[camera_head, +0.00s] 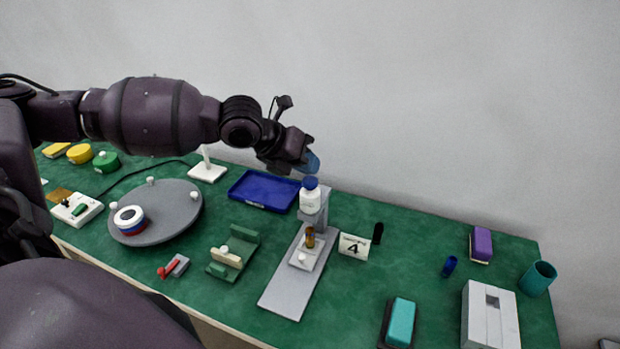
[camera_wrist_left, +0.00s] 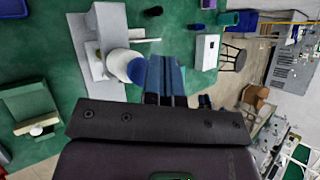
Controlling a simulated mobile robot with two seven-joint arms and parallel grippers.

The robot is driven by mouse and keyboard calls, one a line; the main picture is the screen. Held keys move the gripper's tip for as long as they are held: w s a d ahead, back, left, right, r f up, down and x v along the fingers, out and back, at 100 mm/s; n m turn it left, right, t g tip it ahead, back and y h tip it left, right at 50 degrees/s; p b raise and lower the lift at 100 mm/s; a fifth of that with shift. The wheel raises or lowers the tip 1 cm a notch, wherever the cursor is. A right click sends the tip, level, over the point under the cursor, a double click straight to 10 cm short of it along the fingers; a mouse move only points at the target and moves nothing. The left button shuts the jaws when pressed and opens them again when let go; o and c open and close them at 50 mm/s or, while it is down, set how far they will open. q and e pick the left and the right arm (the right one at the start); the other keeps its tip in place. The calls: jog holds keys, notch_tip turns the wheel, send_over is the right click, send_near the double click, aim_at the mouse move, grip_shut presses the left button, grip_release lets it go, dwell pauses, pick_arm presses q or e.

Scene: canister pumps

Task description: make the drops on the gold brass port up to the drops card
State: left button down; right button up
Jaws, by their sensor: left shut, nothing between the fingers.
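A white canister with a blue cap (camera_head: 311,200) is held on a grey stand (camera_head: 320,221). Below it a gold brass port (camera_head: 310,237) stands on a light block on the stand's long grey base (camera_head: 285,288). The drops card (camera_head: 353,247), marked 4, stands just right of the stand. My left gripper (camera_head: 312,162) is shut and empty, its blue fingertips just above the blue cap. In the left wrist view the fingertips (camera_wrist_left: 165,78) show close beside the canister (camera_wrist_left: 122,64); I cannot tell whether they touch the cap. Any drops on the port are too small to see. My right gripper is out of view.
A blue tray (camera_head: 264,190) lies behind the stand, left of it. A green fixture (camera_head: 235,252) and a grey turntable (camera_head: 156,212) stand further left. A black upright piece (camera_head: 377,233) stands beside the card.

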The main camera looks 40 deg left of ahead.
pick_arm(q)
jog(key=shift+f, duration=0.1)
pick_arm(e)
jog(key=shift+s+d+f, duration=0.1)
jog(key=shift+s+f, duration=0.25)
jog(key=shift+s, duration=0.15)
pick_arm(q)
jog(key=shift+f, duration=0.1)
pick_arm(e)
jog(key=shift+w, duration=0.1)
